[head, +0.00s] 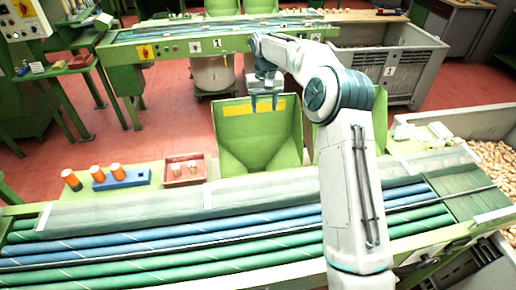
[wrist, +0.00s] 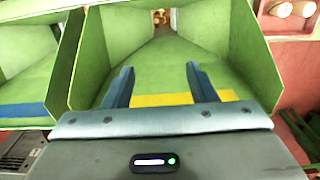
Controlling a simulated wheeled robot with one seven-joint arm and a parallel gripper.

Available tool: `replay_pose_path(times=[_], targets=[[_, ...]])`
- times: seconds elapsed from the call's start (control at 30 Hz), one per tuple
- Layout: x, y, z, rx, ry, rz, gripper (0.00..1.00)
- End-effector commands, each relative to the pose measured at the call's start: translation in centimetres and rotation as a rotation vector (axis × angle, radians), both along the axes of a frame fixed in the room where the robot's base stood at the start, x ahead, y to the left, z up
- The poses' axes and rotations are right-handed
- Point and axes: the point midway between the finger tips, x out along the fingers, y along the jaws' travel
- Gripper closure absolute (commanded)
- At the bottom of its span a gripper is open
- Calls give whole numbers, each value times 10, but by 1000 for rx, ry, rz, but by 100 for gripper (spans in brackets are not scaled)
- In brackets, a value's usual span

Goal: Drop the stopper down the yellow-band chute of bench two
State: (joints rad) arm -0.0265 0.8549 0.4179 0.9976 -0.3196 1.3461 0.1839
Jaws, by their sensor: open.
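The yellow-band chute (head: 230,130) is a green hopper with a yellow strip (head: 262,106) on its back wall, behind the near bench. It also fills the middle of the wrist view (wrist: 160,62). My gripper (head: 264,108) is over this chute, in front of the yellow strip in the head view. In the wrist view its two fingers (wrist: 160,68) are apart with nothing between them. Small brown shapes (wrist: 160,17) show in the opening at the chute's bottom; I cannot tell whether the stopper is among them. No number plate for bench two is readable.
A second chute (wrist: 25,75) with a blue band stands beside it, mostly behind my arm in the head view. A reddish tray (head: 185,182) with pale stoppers and a blue block (head: 122,180) with orange pieces lie left. A far bench (head: 170,48) bears a 1 plate.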

Motion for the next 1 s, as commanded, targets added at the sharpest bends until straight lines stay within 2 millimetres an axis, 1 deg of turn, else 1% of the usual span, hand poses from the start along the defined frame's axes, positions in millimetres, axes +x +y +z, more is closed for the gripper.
replay_pose_path(times=[0.07, 0.17, 0.4, 0.63, 0.8, 1.0], targets=[[0, 0, 6, -1, -2, 0, 48], [1, 1, 20, 1, -4, 0, 48], [1, 1, 70, 1, -5, 0, 48], [1, 1, 112, 2, -4, 1, 48], [1, 1, 127, 1, -2, 0, 48], [0, 1, 136, 0, -1, 0, 48]])
